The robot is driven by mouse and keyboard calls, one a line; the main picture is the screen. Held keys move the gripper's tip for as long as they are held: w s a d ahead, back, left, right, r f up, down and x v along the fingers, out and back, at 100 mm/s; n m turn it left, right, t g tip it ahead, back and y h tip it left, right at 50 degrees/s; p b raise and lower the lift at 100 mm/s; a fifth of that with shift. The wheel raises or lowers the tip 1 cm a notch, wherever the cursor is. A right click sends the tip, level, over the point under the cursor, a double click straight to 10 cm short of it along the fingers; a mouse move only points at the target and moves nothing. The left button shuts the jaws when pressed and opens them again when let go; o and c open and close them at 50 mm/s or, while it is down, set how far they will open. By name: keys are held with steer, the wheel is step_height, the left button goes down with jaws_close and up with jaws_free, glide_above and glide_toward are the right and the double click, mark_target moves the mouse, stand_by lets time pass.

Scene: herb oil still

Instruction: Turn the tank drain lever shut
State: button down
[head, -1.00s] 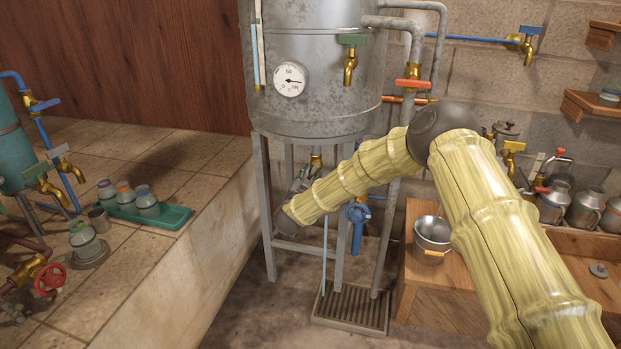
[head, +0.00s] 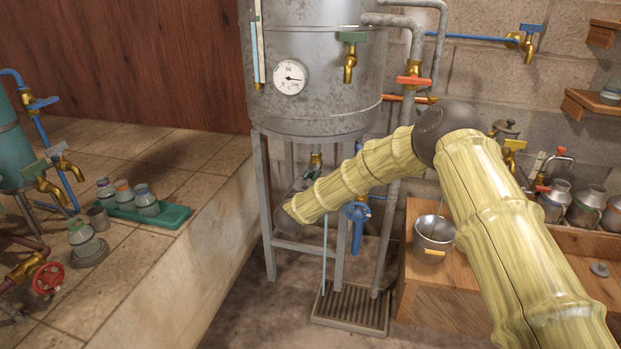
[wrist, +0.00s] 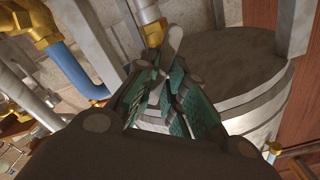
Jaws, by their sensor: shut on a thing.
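The grey metal tank (head: 300,105) stands on a tall metal frame in the head view. A small brass drain fitting (head: 316,161) shows under its bottom. In the wrist view, a pale grey lever (wrist: 174,40) sticks out beside a brass and metal valve (wrist: 154,34). My gripper (wrist: 163,76) has its green-padded fingers closed around the lever's lower part, with its upper end showing between the tips. In the head view my gripper is mostly hidden behind my arm, below the tank. The lever's exact turn angle is hard to tell.
A floor grate (head: 350,308) lies below. A metal bucket (head: 433,236) sits on the wooden bench at right. The tiled counter (head: 185,245) runs along the left.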

steer(key=m+b, duration=0.1)
steer(key=m, duration=0.2)
steer(key=m+b, duration=0.2)
steer(key=m, duration=0.2)
steer(key=f+m+b, duration=0.1)
steer(key=m, duration=0.2)
steer(key=shift+s+d+m+b, duration=0.1)
steer(key=shift+d+m+b, duration=0.05)
steer(key=shift+m+b, duration=0.2)
steer(key=shift+m, duration=0.25)
steer(key=c, duration=1.5)
jaws_free()
steer(key=shift+r, duration=0.1)
steer(key=v, duration=1.2)
